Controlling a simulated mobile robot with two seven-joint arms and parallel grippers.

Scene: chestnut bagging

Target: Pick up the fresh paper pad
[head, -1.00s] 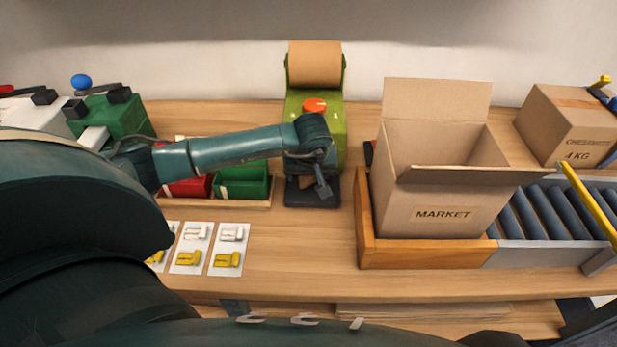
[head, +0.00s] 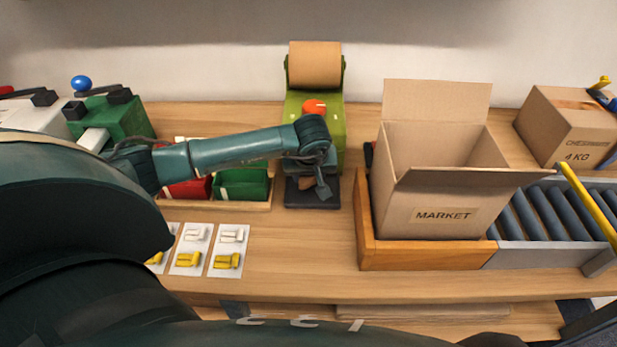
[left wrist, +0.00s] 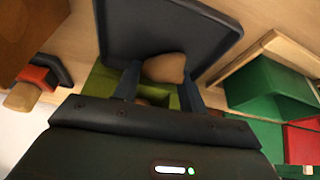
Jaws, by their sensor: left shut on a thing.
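The fresh paper pad is a small brown lump in the left wrist view (left wrist: 165,68), between the two fingers of my left gripper (left wrist: 160,84). The fingers are shut on it, one on each side. In the head view my left gripper (head: 321,184) is at the front of the green paper machine (head: 333,135), over the dark tray (head: 312,200). The arm and gripper mostly hide the pad there. I cannot tell whether the pad touches the tray. My right gripper is not in view.
A brown paper roll (head: 314,65) tops the machine. Red (head: 188,188) and green (head: 243,184) bins stand left of the tray. An open MARKET box (head: 440,215) stands to the right, beside a roller conveyor (head: 545,215). Cards with clips (head: 229,250) lie front left. The table's front middle is clear.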

